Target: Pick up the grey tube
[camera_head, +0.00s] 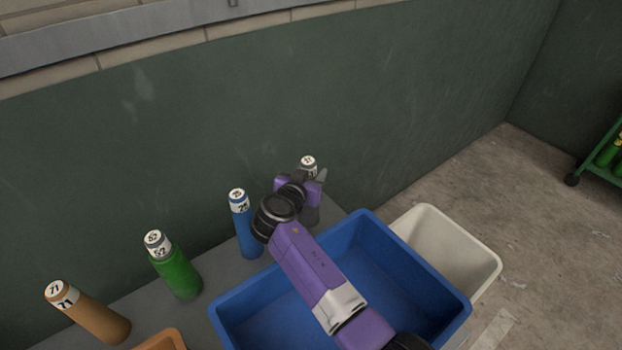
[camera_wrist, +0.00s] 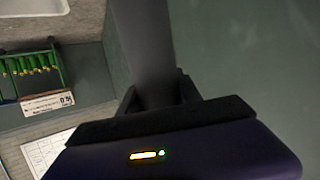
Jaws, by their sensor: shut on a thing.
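The grey tube (camera_head: 309,214) stands at the far right end of the grey table, against the green wall, with a white numbered label and top (camera_head: 308,163). My gripper (camera_head: 316,187) is shut on it just below the label, and my purple arm hides part of it. In the wrist view the grey tube (camera_wrist: 143,45) runs up from between the dark fingers (camera_wrist: 155,98). Whether its base touches the table is hard to tell.
A blue tube (camera_head: 243,225), a green tube (camera_head: 176,268) and an orange tube (camera_head: 92,314) stand to the left. A blue bin (camera_head: 235,318) lies under my arm. A cream bin (camera_head: 462,250) stands on the right. A green rack (camera_wrist: 30,72) shows in the wrist view.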

